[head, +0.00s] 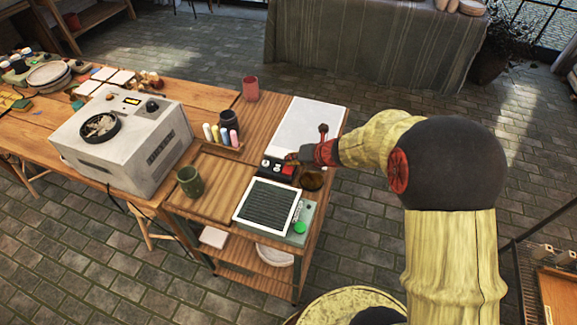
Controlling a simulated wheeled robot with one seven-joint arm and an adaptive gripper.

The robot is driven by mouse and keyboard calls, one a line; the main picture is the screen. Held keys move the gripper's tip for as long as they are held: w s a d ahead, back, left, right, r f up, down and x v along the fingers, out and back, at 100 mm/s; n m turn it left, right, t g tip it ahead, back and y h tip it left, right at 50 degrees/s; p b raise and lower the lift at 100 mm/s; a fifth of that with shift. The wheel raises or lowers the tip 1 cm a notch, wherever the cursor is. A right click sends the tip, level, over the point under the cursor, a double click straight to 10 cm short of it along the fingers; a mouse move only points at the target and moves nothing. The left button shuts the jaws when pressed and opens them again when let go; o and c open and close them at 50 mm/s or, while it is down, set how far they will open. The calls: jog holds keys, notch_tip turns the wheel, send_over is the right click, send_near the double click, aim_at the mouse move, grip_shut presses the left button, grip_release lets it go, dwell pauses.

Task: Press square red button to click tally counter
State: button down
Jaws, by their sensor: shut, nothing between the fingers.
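The tally counter (268,171) is a small black box on the wooden side table, in the middle of the head view. A red square button (288,170) shows at its right end, with small light details to the left. My gripper (292,158) is shut and empty, reaching in from the right. Its fingertips are over or just behind the counter's right end, close to the red button. I cannot tell whether they touch it. Part of the counter's back edge is hidden by the gripper.
A grey-green device (300,237) with a dark ribbed top and green button is in front. A pink cup (250,89) stands at the back.

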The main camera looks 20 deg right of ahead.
aim_at(291, 167)
dwell(0.3)
notch_tip(291, 167, up, 5)
jog(key=p, duration=0.4)
jog(key=shift+p, duration=0.35)
dwell(0.5)
